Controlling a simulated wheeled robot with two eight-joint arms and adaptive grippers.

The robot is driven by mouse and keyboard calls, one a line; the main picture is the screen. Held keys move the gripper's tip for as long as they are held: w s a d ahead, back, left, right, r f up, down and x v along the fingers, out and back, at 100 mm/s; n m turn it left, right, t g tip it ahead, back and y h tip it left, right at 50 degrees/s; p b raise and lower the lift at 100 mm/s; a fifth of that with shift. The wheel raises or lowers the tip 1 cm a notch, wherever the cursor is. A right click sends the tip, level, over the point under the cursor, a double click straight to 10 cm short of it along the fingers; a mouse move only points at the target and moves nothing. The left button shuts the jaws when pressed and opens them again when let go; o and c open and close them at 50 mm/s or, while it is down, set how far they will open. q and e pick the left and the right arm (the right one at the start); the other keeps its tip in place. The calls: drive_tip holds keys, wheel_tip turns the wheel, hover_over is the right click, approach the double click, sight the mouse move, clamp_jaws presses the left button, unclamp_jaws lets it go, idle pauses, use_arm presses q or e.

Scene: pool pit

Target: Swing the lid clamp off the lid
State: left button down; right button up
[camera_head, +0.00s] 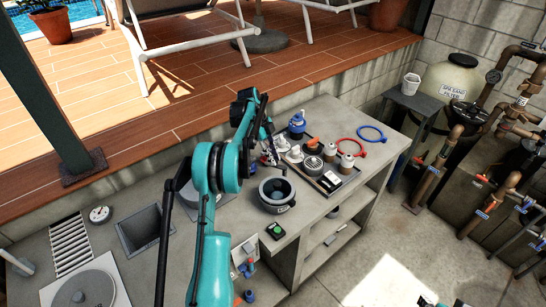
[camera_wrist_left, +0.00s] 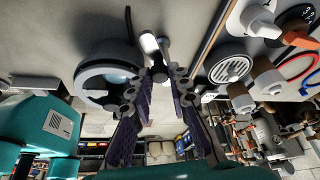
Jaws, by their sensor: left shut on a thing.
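A round dark grey pot with a pale ring and a bluish lid (camera_head: 277,189) stands on the grey counter. In the left wrist view the lid (camera_wrist_left: 108,76) is at the left, partly covered by a finger. My left gripper (camera_head: 270,163) is at the pot's far edge. In the left wrist view its dark jointed fingers (camera_wrist_left: 158,80) are shut on the lid clamp (camera_wrist_left: 150,44), a short pale metallic post with a dark end beside the lid's rim. The fingers hide how the clamp sits against the lid.
Right of the pot, a dark tray (camera_head: 335,188) holds a grilled round part and bottles. A small dark-green device (camera_head: 276,231) is in front; a sink (camera_head: 141,231) is left.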

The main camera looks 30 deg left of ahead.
idle(0.3)
use_arm(q)
drive_tip(key=c, duration=1.4)
unclamp_jaws()
drive_tip(key=v, duration=1.2)
drive_tip(key=shift+a, duration=0.1)
